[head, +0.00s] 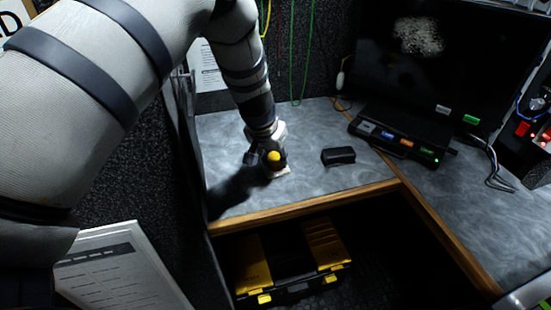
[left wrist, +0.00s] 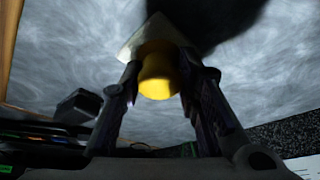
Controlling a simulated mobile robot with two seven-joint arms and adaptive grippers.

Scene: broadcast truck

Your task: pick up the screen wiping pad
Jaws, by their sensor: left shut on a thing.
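The screen wiping pad (left wrist: 130,47) has a pale flat base and a round yellow knob (left wrist: 158,80). In the head view its yellow knob (head: 274,156) shows at my left gripper, with the pale base (head: 284,171) just below it, at the grey desk. My left gripper (head: 268,158) is shut on the pad; in the left wrist view its dark fingers (left wrist: 160,92) stand on either side of the yellow knob. I cannot tell whether the base touches the desk. My right gripper is not in view.
A small black block (head: 338,156) lies on the desk (head: 228,135) right of the gripper. A black monitor (head: 440,60) and a button panel (head: 395,138) stand further right. A yellow and black toolbox (head: 290,265) sits below the wooden desk edge.

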